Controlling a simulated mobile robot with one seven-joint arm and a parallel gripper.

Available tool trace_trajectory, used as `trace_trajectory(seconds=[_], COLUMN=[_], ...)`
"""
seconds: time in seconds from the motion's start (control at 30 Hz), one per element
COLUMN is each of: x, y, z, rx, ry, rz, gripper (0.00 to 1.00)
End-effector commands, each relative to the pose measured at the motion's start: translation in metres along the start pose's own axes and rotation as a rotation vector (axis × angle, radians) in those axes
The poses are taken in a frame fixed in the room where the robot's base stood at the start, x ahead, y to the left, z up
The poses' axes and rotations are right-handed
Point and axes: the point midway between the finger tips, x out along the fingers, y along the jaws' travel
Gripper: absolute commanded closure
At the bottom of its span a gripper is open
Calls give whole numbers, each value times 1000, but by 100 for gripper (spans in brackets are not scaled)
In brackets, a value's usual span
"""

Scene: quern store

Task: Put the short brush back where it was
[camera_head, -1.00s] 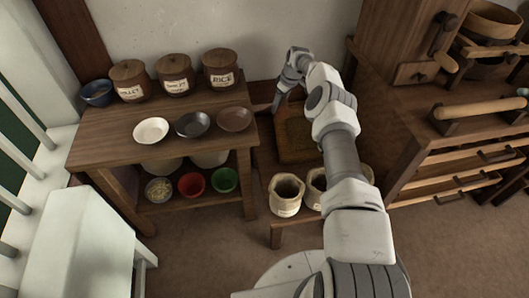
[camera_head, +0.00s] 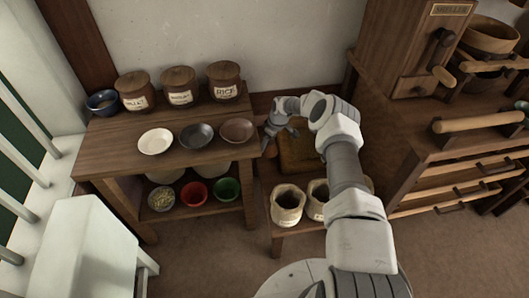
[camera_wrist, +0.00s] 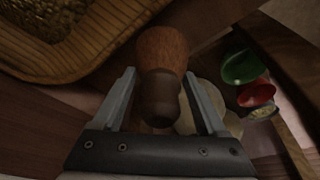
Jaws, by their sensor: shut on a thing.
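My gripper (camera_wrist: 160,108) is shut on the short brush (camera_wrist: 162,52), a rounded reddish-brown wooden piece with a darker brown end, which sits between the two fingers in the wrist view. In the head view my gripper (camera_head: 268,142) is by the right end of the wooden table, beside the low stand. The brush is too small and too much covered by the fingers there to make out clearly. Its bristles cannot be told apart in the wrist view.
The wooden table (camera_head: 112,142) holds lidded jars and shallow dishes, including a brown dish (camera_head: 237,130). A green bowl (camera_wrist: 240,67) and red bowl (camera_wrist: 256,94) are on its lower shelf. A rimmed grain tray (camera_wrist: 98,62) lies close by. Cloth sacks (camera_head: 287,207) stand in front.

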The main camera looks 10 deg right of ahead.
Motion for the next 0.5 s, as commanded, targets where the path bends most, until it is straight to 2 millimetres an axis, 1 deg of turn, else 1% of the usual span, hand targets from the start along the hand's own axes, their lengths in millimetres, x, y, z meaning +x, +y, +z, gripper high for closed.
trace_trajectory(seconds=[0.03,0.1,0.27,0.5], x=[5,9,18,50], y=[-6,-12,-17,-17], z=[-1,-2,-1,8], rx=[-3,-1,1,1], ry=[-1,-1,0,0], rz=[1,3,3,2], gripper=[77,77,77,77])
